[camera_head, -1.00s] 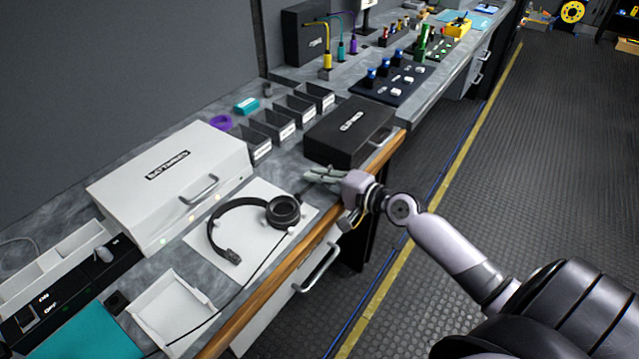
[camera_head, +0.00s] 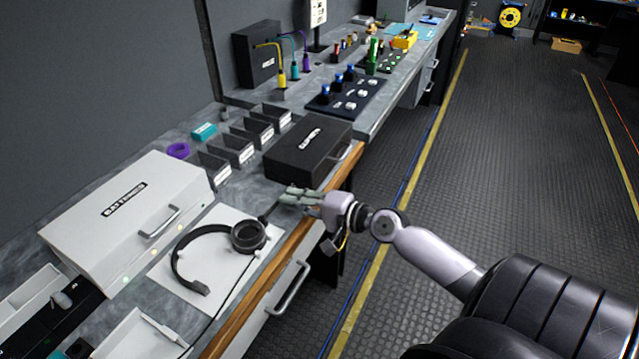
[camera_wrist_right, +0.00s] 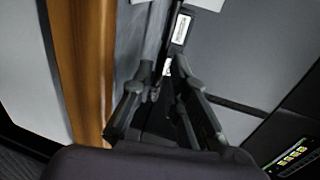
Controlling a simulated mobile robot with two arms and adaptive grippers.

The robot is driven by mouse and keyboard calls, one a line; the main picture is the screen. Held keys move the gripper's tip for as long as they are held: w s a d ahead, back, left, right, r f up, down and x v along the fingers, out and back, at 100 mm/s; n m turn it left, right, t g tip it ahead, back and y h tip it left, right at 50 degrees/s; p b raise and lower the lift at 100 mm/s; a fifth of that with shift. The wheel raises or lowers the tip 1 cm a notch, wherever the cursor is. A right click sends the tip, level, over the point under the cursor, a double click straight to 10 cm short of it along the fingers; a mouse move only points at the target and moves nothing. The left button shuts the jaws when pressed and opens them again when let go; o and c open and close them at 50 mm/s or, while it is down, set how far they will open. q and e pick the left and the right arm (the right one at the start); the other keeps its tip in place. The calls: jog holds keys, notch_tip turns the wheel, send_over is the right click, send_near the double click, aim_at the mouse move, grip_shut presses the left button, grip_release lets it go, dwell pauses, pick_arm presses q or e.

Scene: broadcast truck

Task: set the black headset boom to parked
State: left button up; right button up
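The black headset (camera_head: 187,262) lies on a white mat (camera_head: 222,217). Its one round ear cup (camera_head: 249,236) is at the right end of the curved band. A thin dark piece that looks like the boom (camera_head: 268,212) runs from the cup up and right towards my right gripper (camera_head: 287,197). My right gripper is just beyond the cup, over the bench's wooden front edge. In the right wrist view its two dark fingers (camera_wrist_right: 158,98) stand apart, with a small dark thing between them; contact cannot be told. My left gripper is not in view.
A black case (camera_head: 308,150) stands close behind my right gripper. A white case (camera_head: 125,225) is left of the mat. Several small bins (camera_head: 233,150) line the bench behind. A cable runs from the headset towards the front. The floor aisle (camera_head: 500,150) at right is clear.

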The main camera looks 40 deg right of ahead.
jog(key=v, duration=0.8)
jog(key=shift+c, duration=0.2)
